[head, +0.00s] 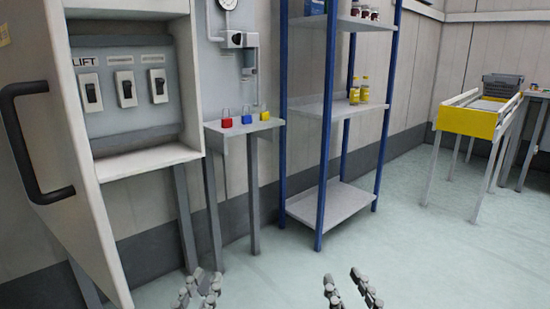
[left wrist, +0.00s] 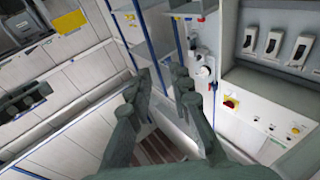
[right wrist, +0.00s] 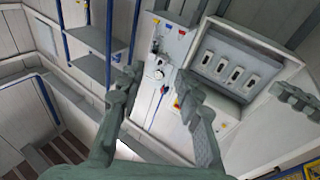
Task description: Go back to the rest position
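My left gripper (head: 201,284) is at the bottom of the head view, left of centre. In the left wrist view its two fingers (left wrist: 162,80) stand apart with nothing between them. My right gripper (head: 347,285) is at the bottom of the head view, right of centre. In the right wrist view its fingers (right wrist: 158,78) are also apart and empty. Both grippers are in front of bare floor in the head view and touch nothing that I can see. Most of both arms is out of view.
An open cabinet (head: 140,165) with switches marked LIFT is at the left, its door (head: 60,190) swung out. A small shelf (head: 240,128) holds red, blue and yellow padlocks. A blue-posted rack (head: 330,205) and a yellow-fronted stand (head: 466,122) are farther right. The floor (head: 430,255) is clear.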

